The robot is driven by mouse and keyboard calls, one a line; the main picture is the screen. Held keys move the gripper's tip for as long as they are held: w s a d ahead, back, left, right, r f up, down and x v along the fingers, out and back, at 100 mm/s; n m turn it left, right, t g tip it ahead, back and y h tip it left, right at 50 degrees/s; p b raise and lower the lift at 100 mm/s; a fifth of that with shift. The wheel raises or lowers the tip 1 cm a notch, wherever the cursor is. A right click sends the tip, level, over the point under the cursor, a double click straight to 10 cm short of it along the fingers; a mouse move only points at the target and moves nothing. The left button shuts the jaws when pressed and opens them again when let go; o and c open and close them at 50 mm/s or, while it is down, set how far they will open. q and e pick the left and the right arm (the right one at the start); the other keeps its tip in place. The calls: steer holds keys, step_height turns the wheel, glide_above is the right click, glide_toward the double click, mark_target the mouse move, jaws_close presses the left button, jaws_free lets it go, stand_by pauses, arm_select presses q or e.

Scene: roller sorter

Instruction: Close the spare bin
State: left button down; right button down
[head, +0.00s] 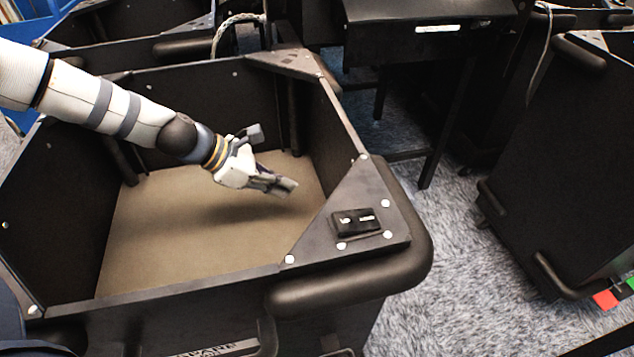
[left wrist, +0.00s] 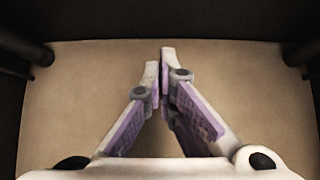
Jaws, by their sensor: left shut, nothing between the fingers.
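A large black open-topped bin (head: 50,190) with a tan floor (head: 160,245) fills the left half of the head view. I cannot tell whether it is the spare bin, and I see no lid on it. Its near right corner has a triangular plate with a small black label block (head: 357,221). My left gripper (head: 284,186) reaches over the bin's left wall and hangs inside it, above the floor. Its fingers are shut and empty. In the left wrist view the fingertips (left wrist: 164,62) meet over the bare tan floor (left wrist: 80,80). My right gripper is not in view.
Another black bin (head: 565,150) stands at the right, with red and green patches low on its side. A black stand (head: 430,10) is behind, at top centre. More bins are at the back left. Grey carpet (head: 450,240) is clear between the near bin and the right one.

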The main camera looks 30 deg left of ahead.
arm_select(q)
steer(key=x, duration=0.1)
steer(key=b+x, duration=0.1)
steer(key=x, duration=0.2)
steer(key=shift+s+f, duration=0.15)
steer(key=shift+f, duration=0.35)
steer(key=shift+w+d+r, duration=0.25)
steer(key=shift+w+d, duration=0.25)
steer(key=shift+w+d+r, duration=0.25)
steer(key=shift+w+d, duration=0.25)
steer(key=shift+d, duration=0.05)
steer(key=shift+w+d+r, duration=0.15)
steer(key=shift+w+d, duration=0.25)
steer(key=shift+w+d, duration=0.1)
